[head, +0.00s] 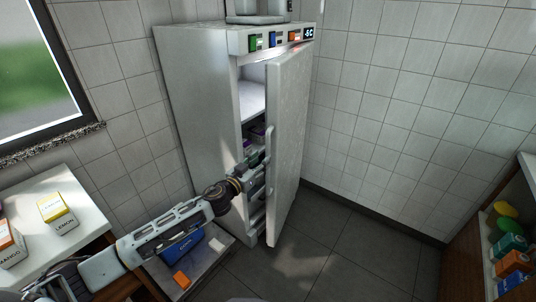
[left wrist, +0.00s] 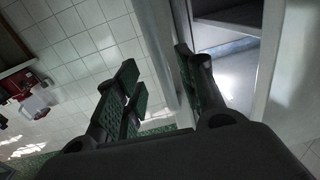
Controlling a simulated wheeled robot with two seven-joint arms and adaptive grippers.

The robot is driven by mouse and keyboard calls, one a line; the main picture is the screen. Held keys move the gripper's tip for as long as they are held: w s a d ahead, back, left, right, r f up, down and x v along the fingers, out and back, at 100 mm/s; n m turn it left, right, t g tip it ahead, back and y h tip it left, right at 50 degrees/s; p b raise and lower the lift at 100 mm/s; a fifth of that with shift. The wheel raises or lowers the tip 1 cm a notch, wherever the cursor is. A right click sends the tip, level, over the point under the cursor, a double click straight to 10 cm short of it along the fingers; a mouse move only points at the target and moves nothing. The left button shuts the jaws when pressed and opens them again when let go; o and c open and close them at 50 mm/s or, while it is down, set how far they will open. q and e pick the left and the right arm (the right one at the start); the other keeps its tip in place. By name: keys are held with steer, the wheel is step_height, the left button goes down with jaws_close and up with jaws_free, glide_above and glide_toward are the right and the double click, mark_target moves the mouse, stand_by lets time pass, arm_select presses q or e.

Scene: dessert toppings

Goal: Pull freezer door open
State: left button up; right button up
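The white freezer (head: 200,95) stands in the corner. Its door (head: 287,140) is partly open, hinged on the right, with a gap showing the lit interior and shelves. The pale vertical handle (head: 269,142) is near the door's left edge. My left gripper (head: 257,157) is at the opening, close beside the handle; whether it touches the handle or door is unclear. In the left wrist view its fingers (left wrist: 158,88) are spread apart, with a pale vertical strip beyond the gap and the freezer interior (left wrist: 225,55) to the right. My right gripper is not in view.
A white counter (head: 75,205) with lemon (head: 58,215) and mango (head: 10,243) boxes stands at left. A low surface with a blue item (head: 182,248) and an orange one (head: 181,280) lies below my arm. Shelves with coloured items (head: 510,243) are at right. Grey floor (head: 330,245) is clear right of the door.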

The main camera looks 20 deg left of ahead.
mark_target(268, 153)
arm_select(q)
steer(key=shift+x, duration=2.9)
steer(key=shift+c, duration=0.4)
jaws_close()
